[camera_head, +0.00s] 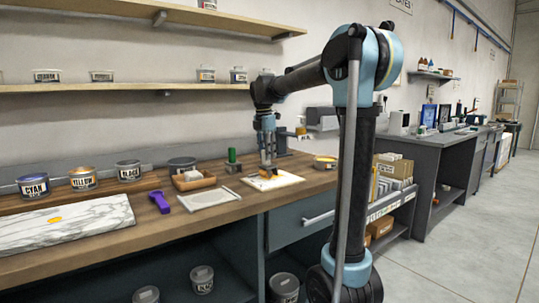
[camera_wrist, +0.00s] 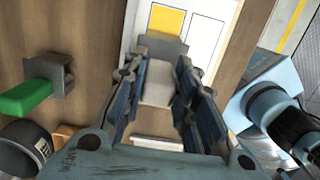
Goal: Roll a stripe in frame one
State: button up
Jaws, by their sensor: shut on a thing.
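My gripper (camera_head: 268,158) is at the white printed sheet (camera_head: 287,181) on the wooden bench. In the wrist view my gripper (camera_wrist: 160,95) is shut on a pale-handled tool (camera_wrist: 158,82) with a wide grey head, which looks like a roller. Its head is over or against the lower edge of a yellow patch (camera_wrist: 167,21) inside one outlined frame of the sheet (camera_wrist: 228,12). The neighbouring frame (camera_wrist: 204,36) is white. Yellow also shows under my gripper in the head view. Whether the head touches the sheet is hard to tell.
A marble slab (camera_head: 100,226) with a yellow ink smear lies at the left. A purple tool (camera_head: 160,202) lies mid-bench. A green-handled block (camera_wrist: 30,97) stands close left of my gripper.

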jog(key=shift+s+a+f, duration=0.1)
jog(key=shift+s+a, duration=0.35)
jog(key=shift+a, duration=0.2)
jog(key=shift+s+a, duration=0.45)
jog(key=shift+a, duration=0.2)
jog(key=shift+o, duration=0.2)
jog(key=shift+s+a+f, duration=0.1)
jog(key=shift+s+a, duration=0.75)
jog(key=shift+a, duration=0.3)
jog(key=shift+r, duration=3)
jog(key=shift+c, duration=0.2)
